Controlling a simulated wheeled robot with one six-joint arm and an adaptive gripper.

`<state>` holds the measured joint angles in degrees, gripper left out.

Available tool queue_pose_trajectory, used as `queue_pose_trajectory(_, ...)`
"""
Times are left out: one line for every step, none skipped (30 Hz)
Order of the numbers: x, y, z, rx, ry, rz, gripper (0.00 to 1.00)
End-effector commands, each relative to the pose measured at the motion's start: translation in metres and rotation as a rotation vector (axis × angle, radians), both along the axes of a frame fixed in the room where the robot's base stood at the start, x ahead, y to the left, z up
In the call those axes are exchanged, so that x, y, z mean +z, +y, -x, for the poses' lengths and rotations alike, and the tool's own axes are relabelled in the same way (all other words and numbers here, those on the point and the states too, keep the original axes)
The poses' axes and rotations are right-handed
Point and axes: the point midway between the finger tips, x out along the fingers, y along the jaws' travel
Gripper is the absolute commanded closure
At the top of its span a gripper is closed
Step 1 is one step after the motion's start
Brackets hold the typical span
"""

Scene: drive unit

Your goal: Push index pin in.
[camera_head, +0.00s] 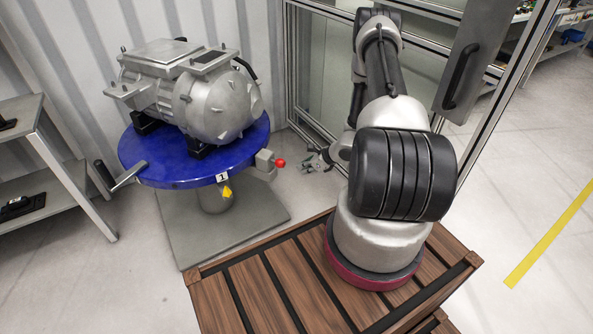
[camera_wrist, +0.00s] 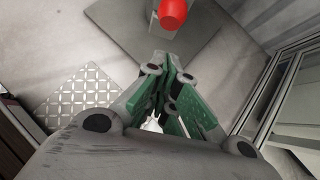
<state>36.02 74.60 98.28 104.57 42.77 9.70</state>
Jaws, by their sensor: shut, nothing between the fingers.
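The index pin has a red ball knob (camera_head: 281,163) on a grey block (camera_head: 265,161) at the right edge of the blue round table. The knob also shows large at the top of the wrist view (camera_wrist: 173,13), just beyond my fingertips. My gripper (camera_head: 306,163) is to the right of the knob in the head view, with a small gap between them. In the wrist view my gripper (camera_wrist: 172,62) has its green-padded fingers together at the tips, with nothing between them. How far the pin stands out of its block cannot be told.
A grey drive unit (camera_head: 190,92) sits on the blue round table (camera_head: 170,172). A crank handle (camera_head: 128,176) sticks out at the table's left. A grey shelf (camera_head: 52,170) stands at left. A framed glass partition (camera_head: 312,70) stands behind my arm. The wooden deck (camera_head: 262,295) is in front.

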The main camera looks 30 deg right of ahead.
Motion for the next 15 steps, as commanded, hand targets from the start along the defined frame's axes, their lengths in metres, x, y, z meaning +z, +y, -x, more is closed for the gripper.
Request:
queue_pose_trajectory(0.008,-0.005,0.007,-0.004,0.001,0.000,1.00)
queue_pose_trajectory(0.013,-0.008,0.011,-0.003,0.002,-0.001,1.00)
queue_pose_trajectory(0.019,-0.011,0.016,-0.004,0.001,0.000,1.00)
queue_pose_trajectory(0.023,-0.013,0.020,-0.003,0.002,-0.001,1.00)
queue_pose_trajectory(0.027,-0.015,0.024,-0.002,0.001,0.000,1.00)
queue_pose_trajectory(0.032,-0.018,0.028,-0.003,0.002,-0.001,1.00)
queue_pose_trajectory(0.035,-0.019,0.031,-0.003,0.002,-0.001,1.00)
queue_pose_trajectory(0.039,-0.021,0.034,-0.001,0.002,-0.001,1.00)
queue_pose_trajectory(0.042,-0.023,0.036,-0.001,0.001,0.000,1.00)
queue_pose_trajectory(0.044,-0.024,0.039,-0.001,0.002,-0.001,1.00)
queue_pose_trajectory(0.046,-0.025,0.041,-0.001,0.002,-0.001,1.00)
queue_pose_trajectory(0.048,-0.026,0.042,-0.001,0.002,-0.002,1.00)
queue_pose_trajectory(0.050,-0.027,0.044,-0.001,0.002,-0.001,1.00)
queue_pose_trajectory(0.051,-0.027,0.044,-0.001,0.002,-0.001,1.00)
queue_pose_trajectory(0.052,-0.028,0.045,0.000,0.002,-0.001,1.00)
